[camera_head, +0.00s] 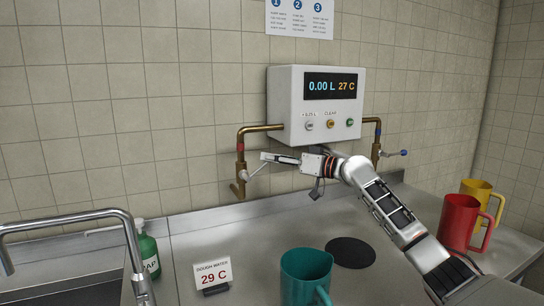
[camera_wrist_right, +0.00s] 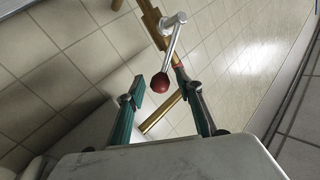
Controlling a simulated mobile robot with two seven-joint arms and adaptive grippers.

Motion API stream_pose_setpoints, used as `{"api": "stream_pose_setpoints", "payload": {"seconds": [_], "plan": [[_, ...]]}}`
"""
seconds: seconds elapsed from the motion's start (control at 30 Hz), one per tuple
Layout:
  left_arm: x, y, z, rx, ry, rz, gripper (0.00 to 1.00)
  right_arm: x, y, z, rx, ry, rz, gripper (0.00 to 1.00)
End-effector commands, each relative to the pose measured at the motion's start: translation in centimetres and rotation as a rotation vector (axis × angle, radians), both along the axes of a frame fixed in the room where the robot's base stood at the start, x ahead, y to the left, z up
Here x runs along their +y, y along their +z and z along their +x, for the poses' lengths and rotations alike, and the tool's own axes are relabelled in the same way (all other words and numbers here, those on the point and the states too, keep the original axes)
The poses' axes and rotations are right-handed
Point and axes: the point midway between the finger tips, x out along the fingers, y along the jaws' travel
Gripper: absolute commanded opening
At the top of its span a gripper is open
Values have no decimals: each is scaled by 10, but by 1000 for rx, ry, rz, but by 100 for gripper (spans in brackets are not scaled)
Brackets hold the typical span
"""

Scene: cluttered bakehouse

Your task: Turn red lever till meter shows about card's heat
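The meter box (camera_head: 284,108) on the wall shows 0.00 L and 27 C on its display (camera_head: 331,86). The dough water card (camera_head: 212,270) stands on the counter and reads 29 C. The red lever is on the left brass pipe (camera_head: 240,160); its red ball knob (camera_wrist_right: 160,84) shows in the right wrist view at the end of a silver rod. My right gripper (camera_head: 271,159) is open, its fingertips (camera_wrist_right: 159,77) on either side of the knob with gaps visible. The gripper mostly hides the knob in the head view. My left gripper is not in view.
A blue-tipped lever (camera_head: 403,153) sits on the right pipe. A teal jug (camera_head: 303,278) stands in front, beside a black round pad (camera_head: 351,252). Red (camera_head: 457,221) and yellow (camera_head: 477,188) jugs stand right; a green bottle (camera_head: 149,256) and sink faucet (camera_head: 75,223) are left.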

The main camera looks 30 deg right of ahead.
Motion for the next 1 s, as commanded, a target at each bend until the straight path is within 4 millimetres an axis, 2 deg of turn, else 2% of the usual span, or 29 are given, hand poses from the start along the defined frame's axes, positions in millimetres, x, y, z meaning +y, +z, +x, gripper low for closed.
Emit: {"api": "stream_pose_setpoints", "payload": {"seconds": [0.13,0.37,0.4,0.53,0.77,1.0], "plan": [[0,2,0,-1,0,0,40,4,1,7,-1,0,0,36],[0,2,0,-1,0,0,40,5,0,8,-1,0,-1,36],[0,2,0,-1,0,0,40,5,0,8,-1,0,-1,33],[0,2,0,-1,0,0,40,5,0,8,-1,0,-1,0],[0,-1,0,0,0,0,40,4,-1,8,-2,-1,7,0],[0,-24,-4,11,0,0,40,0,-11,8,-5,-1,80,0]]}}
